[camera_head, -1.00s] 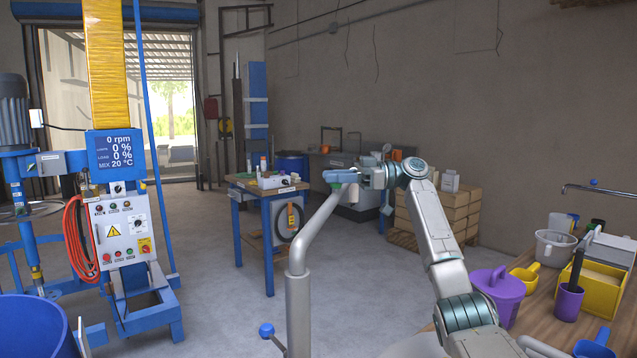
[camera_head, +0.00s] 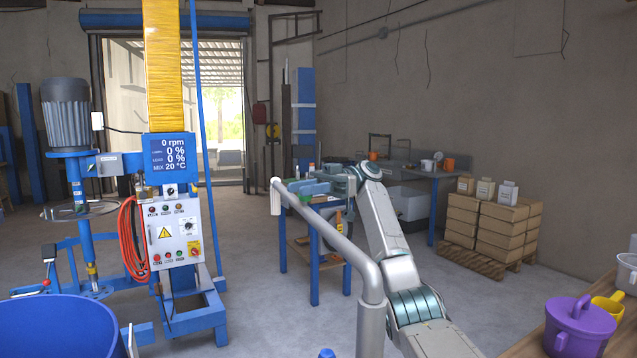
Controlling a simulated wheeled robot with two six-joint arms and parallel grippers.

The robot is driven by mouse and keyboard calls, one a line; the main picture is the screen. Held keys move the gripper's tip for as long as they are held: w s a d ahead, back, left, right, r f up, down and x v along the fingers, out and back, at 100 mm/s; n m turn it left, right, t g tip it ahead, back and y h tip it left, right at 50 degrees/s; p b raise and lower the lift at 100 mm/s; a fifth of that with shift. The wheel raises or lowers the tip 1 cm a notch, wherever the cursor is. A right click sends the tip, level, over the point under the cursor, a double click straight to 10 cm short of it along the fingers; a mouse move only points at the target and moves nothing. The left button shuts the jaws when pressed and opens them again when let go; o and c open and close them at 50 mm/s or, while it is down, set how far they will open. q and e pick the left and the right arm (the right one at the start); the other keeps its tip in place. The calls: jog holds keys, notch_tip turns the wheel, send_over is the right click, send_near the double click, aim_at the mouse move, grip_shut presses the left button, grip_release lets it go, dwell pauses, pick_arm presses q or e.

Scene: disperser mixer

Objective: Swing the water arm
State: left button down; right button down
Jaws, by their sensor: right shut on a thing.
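The water arm is a grey metal pipe (camera_head: 325,235) on an upright grey post (camera_head: 372,325) in the lower middle of the head view. It slants up and left from the post to a short downturned spout (camera_head: 276,197). My right gripper (camera_head: 298,189) is at the pipe's far end, just right of the spout, and is shut on the pipe. The exact contact is small and partly hidden. My right arm comes up from the bottom, right of the post. My left gripper is out of view.
A blue-legged table (camera_head: 315,262) is behind the pipe. Boxes on a pallet (camera_head: 490,235) stand at right. A purple lidded jug (camera_head: 578,328) is on the wooden bench. Open floor lies between.

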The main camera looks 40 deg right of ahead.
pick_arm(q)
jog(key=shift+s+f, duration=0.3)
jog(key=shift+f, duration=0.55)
pick_arm(e)
jog(key=shift+w+a+g, duration=0.2)
jog(key=shift+a+g, duration=0.2)
jog(key=shift+a, duration=0.2)
jog(key=shift+n, duration=0.3)
jog(key=c, duration=1.1)
grip_release()
